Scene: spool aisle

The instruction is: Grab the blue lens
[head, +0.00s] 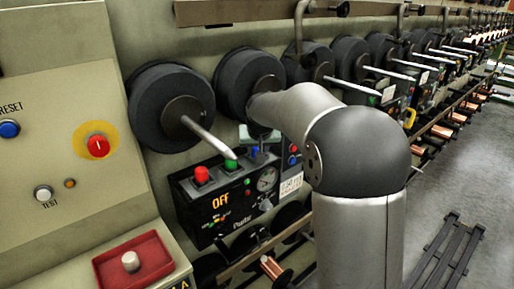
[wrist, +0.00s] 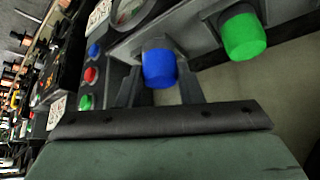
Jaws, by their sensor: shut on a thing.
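The blue lens (wrist: 160,66) is a short, bright blue cylinder in the middle of the wrist view. My gripper (wrist: 161,82) is shut on it, with one dark finger on each side. The lens is level with the green lens (wrist: 243,37) along the grey edge of the control box. I cannot tell whether it is still seated there. In the head view the green lens (head: 231,165) and a red lens (head: 201,174) stand on top of the control box (head: 188,207). There my arm reaches to the box's right end, and my fingertips are not clear.
A gauge (head: 267,179) and a lit OFF display (head: 221,201) are on the box front. Dark spools (head: 171,105) with protruding shafts line the wall above.

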